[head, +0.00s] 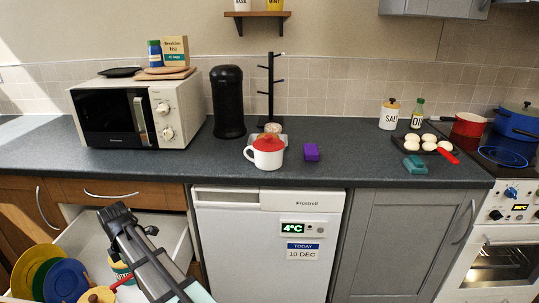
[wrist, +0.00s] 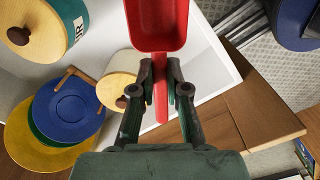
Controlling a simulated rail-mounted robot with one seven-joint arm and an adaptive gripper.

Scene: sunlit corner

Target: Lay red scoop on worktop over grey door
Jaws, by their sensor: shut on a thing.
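The red scoop (wrist: 157,28) is in my gripper (wrist: 160,75) in the wrist view. The two fingers are shut on its handle, and its bowl points away to the top of the picture. Below it are an open white drawer and a canister with a wooden lid. In the head view my arm shows over the open drawer at lower left; I cannot make out the scoop clearly there.
Over the grey door, a black pan with eggs (head: 421,141) and a teal block (head: 415,165) stand to the right; the worktop left of them is bare. The open drawer (head: 82,240) juts out.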

